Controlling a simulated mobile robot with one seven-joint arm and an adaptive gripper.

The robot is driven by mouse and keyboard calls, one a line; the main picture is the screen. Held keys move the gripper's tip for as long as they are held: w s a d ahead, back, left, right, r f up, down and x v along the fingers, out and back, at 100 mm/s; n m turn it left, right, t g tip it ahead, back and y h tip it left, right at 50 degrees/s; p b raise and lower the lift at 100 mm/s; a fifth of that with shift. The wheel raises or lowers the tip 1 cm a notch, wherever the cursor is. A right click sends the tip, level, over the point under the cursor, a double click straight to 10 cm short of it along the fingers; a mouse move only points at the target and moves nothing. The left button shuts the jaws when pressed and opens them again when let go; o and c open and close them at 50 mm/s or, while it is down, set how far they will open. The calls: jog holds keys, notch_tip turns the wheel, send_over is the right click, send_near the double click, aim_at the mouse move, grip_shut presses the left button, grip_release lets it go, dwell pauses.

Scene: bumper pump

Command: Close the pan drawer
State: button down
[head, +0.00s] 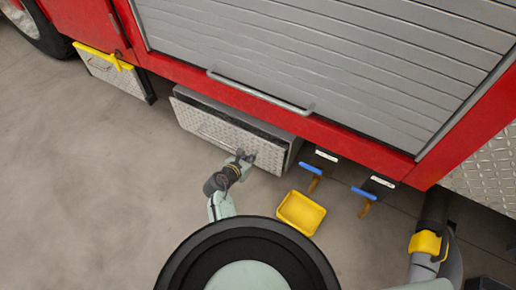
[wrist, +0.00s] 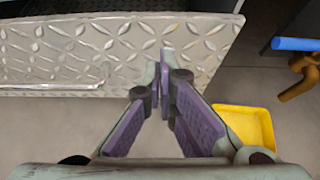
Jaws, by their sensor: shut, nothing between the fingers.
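The pan drawer (head: 225,133) is a diamond-plate drawer under the red truck body, pulled part way out with its dark open top showing. In the wrist view its front (wrist: 120,50) fills the upper left, with a thin handle bar (wrist: 60,87) low on it. My gripper (head: 247,155) is shut and empty, at the right part of the drawer front. In the wrist view its fingertips (wrist: 164,55) overlap the front near its right end; I cannot tell whether they touch it.
A yellow tray (head: 301,213) lies on the floor right of my arm. Two valves with blue handles (head: 309,168) stick out to the right of the drawer. A grey hose with a yellow collar (head: 427,243) is at lower right. The floor on the left is clear.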

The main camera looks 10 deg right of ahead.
aim_at(262, 142)
jog(key=shift+w+d+f, duration=0.1)
jog(key=shift+w+d, duration=0.6)
jog(key=shift+w, duration=0.25)
jog(key=shift+w+d+f, duration=0.1)
jog(key=shift+w+d, duration=0.6)
jog(key=shift+w, duration=0.2)
jog(key=shift+w+d+r+p, duration=0.15)
jog(key=shift+w+d+p, duration=0.6)
jog(key=shift+w, duration=0.35)
